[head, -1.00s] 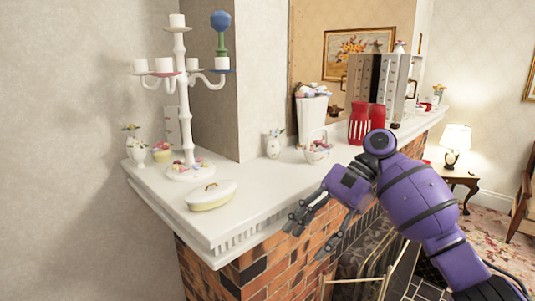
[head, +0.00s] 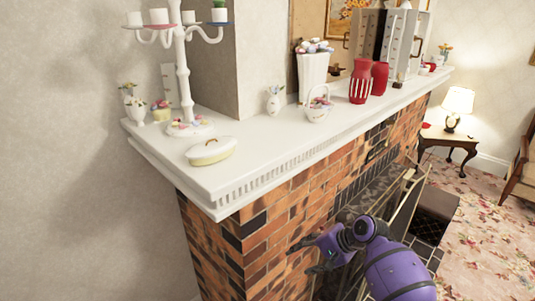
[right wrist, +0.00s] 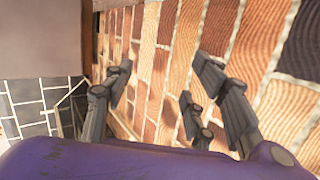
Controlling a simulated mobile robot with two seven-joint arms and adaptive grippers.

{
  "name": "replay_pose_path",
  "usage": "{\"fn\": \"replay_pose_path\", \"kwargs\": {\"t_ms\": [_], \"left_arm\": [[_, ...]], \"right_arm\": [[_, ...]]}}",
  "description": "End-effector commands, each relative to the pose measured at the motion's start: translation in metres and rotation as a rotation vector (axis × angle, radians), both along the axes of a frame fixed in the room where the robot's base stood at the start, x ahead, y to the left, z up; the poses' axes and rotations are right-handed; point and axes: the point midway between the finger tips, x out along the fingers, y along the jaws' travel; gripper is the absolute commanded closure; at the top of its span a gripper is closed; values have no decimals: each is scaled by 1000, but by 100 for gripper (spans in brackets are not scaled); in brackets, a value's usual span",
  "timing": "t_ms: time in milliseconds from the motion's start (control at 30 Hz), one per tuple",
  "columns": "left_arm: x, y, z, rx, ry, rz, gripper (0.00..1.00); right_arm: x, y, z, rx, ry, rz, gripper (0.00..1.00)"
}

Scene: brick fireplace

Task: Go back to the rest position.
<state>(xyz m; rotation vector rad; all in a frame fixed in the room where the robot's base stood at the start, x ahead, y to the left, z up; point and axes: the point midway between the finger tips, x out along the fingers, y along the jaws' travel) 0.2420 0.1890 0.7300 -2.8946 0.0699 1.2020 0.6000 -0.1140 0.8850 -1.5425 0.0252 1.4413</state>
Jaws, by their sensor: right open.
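My right gripper (head: 308,256) is low in front of the brick fireplace (head: 290,200), below the mantel shelf, at the end of my purple arm. In the right wrist view its dark fingers (right wrist: 160,95) are spread apart with only brick behind them, so it is open and empty. My left gripper is in neither view.
The white mantel (head: 270,155) holds a candelabra (head: 184,65), an oval lidded dish (head: 211,151), a small basket (head: 319,108) and red vases (head: 361,82). A metal fire screen (head: 408,200) stands right of my arm. A side table (head: 448,142) with a lamp (head: 457,103) stands farther right.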

Motion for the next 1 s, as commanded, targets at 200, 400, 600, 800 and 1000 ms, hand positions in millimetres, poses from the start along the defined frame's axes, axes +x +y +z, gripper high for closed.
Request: {"fn": "replay_pose_path", "kwargs": {"t_ms": [200, 400, 600, 800, 1000], "left_arm": [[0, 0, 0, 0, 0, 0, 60], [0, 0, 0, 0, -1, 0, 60], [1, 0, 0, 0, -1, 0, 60], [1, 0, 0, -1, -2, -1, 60], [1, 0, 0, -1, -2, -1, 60]], "right_arm": [[109, -89, 33, -603, -689, 146, 48], [155, -126, 105, -1153, -1114, 364, 48], [120, -124, 74, -1300, -1183, 485, 48], [41, -115, -7, -1222, -1099, 514, 48], [-81, -102, -89, -1118, -977, 528, 48]]}}
